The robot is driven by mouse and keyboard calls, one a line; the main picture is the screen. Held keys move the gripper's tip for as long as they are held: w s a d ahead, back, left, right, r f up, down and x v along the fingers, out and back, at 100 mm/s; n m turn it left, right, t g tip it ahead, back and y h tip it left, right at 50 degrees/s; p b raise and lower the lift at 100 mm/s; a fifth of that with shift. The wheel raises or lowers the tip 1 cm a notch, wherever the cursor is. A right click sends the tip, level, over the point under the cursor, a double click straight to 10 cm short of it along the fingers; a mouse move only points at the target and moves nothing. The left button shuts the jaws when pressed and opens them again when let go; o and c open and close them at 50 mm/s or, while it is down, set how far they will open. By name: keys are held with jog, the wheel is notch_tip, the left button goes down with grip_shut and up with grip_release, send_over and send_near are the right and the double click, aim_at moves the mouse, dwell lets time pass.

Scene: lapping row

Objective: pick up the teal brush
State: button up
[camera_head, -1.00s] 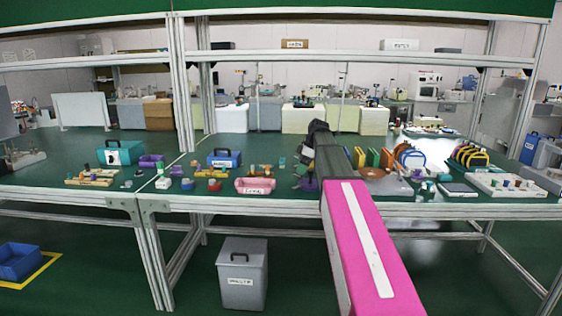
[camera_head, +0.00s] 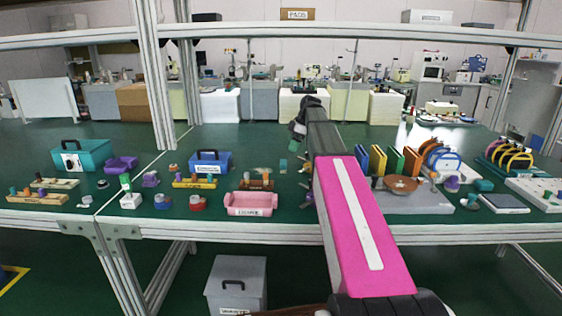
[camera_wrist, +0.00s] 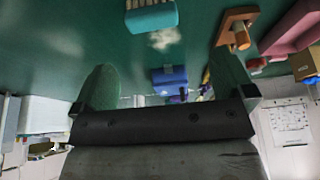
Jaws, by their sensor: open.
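The teal brush (camera_wrist: 152,17), a teal block with pale bristles, lies on the green bench top at the top of the wrist view. A small teal shape (camera_head: 283,163) beside my gripper in the head view looks like the same brush. My gripper (camera_wrist: 165,65) is open and empty, its two greenish fingers apart. In the wrist view the brush is beyond the fingertips, apart from them. In the head view my gripper (camera_head: 298,147) hangs above the bench, partly hidden by my arm.
A pink bin (camera_head: 251,204), a wooden rack (camera_head: 257,184) and a blue toolbox (camera_head: 211,162) stand left of my arm. Coloured upright plates (camera_head: 378,160) and a grey plate (camera_head: 415,203) are to the right. Frame posts rise at left. A grey waste bin (camera_head: 237,287) is below.

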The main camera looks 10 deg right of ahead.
aim_at(284, 162)
jog(key=x, duration=0.7)
jog(key=w+x, duration=0.1)
jog(key=x, duration=0.3)
jog(key=shift+w+d, duration=0.15)
jog(key=shift+d, duration=0.05)
jog(key=c, duration=0.8)
